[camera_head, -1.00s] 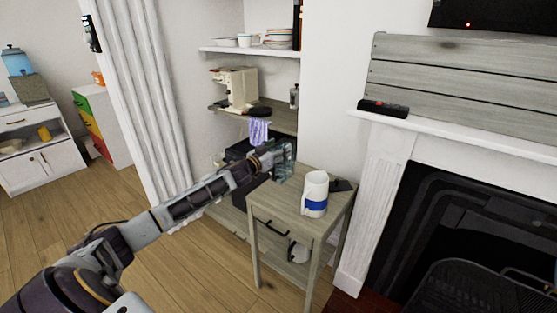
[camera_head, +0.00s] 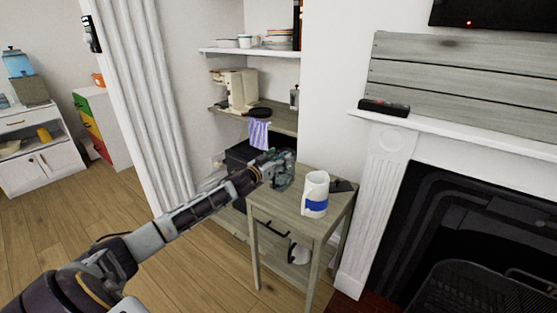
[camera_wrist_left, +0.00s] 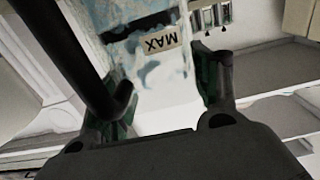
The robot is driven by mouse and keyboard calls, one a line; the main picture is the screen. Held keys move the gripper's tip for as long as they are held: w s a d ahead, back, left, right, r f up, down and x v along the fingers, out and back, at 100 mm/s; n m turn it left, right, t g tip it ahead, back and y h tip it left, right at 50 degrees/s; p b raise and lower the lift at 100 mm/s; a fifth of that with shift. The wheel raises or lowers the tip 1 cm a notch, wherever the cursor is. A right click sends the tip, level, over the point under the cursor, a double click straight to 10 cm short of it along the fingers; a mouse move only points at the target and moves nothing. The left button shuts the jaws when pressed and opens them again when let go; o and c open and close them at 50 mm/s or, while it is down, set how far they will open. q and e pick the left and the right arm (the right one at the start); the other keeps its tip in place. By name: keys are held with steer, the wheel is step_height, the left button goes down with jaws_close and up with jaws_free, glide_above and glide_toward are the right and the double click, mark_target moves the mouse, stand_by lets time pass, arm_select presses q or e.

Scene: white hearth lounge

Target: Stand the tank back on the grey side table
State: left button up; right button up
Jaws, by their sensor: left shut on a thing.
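My left gripper (camera_head: 270,171) is shut on the tank, a clear bluish vessel (camera_head: 284,178), at the back left of the grey side table (camera_head: 273,203). I cannot tell whether the tank's bottom touches the tabletop. In the left wrist view the tank (camera_wrist_left: 150,62) sits between the two fingers (camera_wrist_left: 168,92), with a "MAX" label on its wall; its far end is cut off by the frame. My right gripper is not in view.
A white item with a blue band (camera_head: 316,195) stands on the table, right of the tank. A dark flat object (camera_head: 343,186) lies behind it. The fireplace (camera_head: 450,215) is to the right; shelves (camera_head: 280,118) stand behind. The tabletop's front left is bare.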

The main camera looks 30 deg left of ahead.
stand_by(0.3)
arm_select(q)
steer(key=o, duration=1.9)
steer(key=shift+c, duration=0.2)
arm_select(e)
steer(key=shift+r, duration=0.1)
arm_select(q)
steer(key=shift+s, duration=0.15)
steer(key=shift+s+a, duration=0.15)
steer(key=shift+s, duration=1.7)
steer(key=p, duration=0.2)
glide_toward(274, 160)
steer(key=shift+w, duration=0.3)
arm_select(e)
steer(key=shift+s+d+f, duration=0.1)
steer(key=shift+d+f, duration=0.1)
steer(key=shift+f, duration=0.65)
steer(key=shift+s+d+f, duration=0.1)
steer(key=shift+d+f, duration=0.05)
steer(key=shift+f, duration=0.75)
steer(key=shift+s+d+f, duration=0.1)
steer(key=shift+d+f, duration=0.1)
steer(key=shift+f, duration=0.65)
